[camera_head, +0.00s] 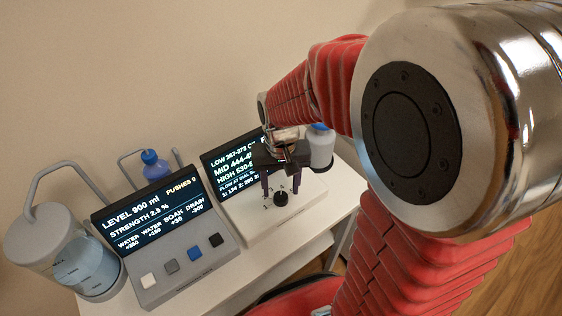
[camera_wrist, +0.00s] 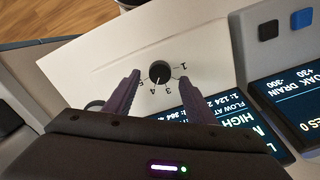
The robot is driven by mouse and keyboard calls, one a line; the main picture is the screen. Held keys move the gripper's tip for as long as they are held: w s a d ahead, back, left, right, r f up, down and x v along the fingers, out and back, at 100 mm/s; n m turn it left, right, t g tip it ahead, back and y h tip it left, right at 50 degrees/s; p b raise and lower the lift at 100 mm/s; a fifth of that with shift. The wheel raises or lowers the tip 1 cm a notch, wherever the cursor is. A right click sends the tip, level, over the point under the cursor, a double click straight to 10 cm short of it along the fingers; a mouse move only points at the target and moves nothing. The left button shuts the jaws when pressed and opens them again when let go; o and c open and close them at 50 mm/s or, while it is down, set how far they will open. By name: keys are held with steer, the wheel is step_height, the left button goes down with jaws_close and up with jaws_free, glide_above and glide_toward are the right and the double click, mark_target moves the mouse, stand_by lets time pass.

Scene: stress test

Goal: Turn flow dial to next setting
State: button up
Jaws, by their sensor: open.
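The flow dial is a small round black knob (camera_head: 281,199) on a pale sloped panel, below a dark display. In the wrist view the knob (camera_wrist: 160,71) has printed numbers around it. A thin pale mark on it faces toward the 3 and 4 side, but the exact setting is too small to be sure of. My gripper (camera_head: 281,186) is open, fingers pointing down over the panel. In the wrist view its purple fingertips (camera_wrist: 158,77) lie on either side of the knob with gaps visible. I cannot tell how high they are above the panel.
Left of the dial panel is a console (camera_head: 180,262) with several coloured buttons and a lit display. A clear water tank (camera_head: 75,262) stands at far left. A blue flask (camera_head: 154,165) is behind the console; a white, blue-capped bottle (camera_head: 319,150) stands behind my gripper.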

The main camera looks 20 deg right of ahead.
mark_target(280, 195)
step_height(280, 195, up, 11)
stand_by(0.4)
steer(key=shift+w, duration=0.1)
stand_by(0.3)
steer(key=s+r+n+t, duration=0.1)
steer(key=s+r+t, duration=0.1)
steer(key=s, duration=0.3)
steer(key=s+a+r+n+t, duration=0.1)
steer(key=s+r+t, duration=0.2)
steer(key=s, duration=0.2)
steer(key=shift+r+n+t, duration=0.25)
steer(key=shift+n+t, duration=0.05)
steer(key=shift+n, duration=0.1)
steer(key=shift+d, duration=0.1)
stand_by(0.4)
